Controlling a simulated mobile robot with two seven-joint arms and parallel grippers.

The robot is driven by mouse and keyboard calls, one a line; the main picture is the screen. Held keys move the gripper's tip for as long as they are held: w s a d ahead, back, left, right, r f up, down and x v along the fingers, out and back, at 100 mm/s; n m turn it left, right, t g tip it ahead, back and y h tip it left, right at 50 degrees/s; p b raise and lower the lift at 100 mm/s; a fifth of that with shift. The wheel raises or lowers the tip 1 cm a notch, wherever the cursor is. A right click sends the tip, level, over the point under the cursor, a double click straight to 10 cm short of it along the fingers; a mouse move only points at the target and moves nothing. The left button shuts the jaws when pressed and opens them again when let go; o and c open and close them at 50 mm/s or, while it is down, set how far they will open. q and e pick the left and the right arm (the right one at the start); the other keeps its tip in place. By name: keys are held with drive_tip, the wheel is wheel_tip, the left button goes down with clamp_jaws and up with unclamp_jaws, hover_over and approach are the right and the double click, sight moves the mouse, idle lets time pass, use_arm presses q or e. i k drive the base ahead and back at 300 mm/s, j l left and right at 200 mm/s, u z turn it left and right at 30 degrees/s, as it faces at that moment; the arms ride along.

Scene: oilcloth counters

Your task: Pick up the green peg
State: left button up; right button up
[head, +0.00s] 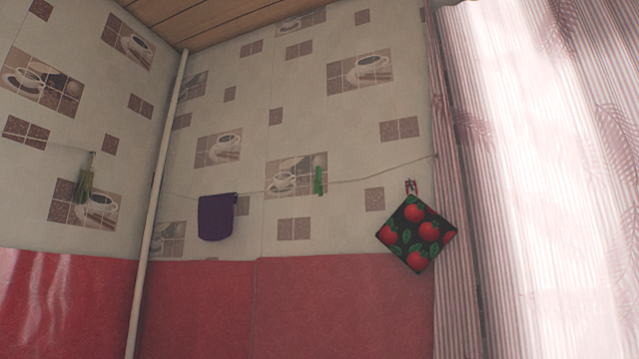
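The green peg (318,180) is a small, bright green clothes peg. It sits upright on a thin string (364,177) that runs across the patterned wall, between a purple cloth and a pot holder. Nothing seems to hang from it. Neither of my grippers shows in the head view.
A dark purple cloth (216,218) hangs on the string to the left. A tomato-patterned pot holder (417,234) hangs at the right from a red peg (411,187). A pale pipe (158,200) stands in the corner. A striped curtain (459,230) covers the right side.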

sight(319, 181)
drive_tip(key=i+l+u, duration=0.1)
drive_tip(key=u, duration=0.9)
drive_tip(key=i+l+u, duration=0.1)
drive_tip(key=l+u, duration=0.95)
drive_tip(key=l, duration=0.55)
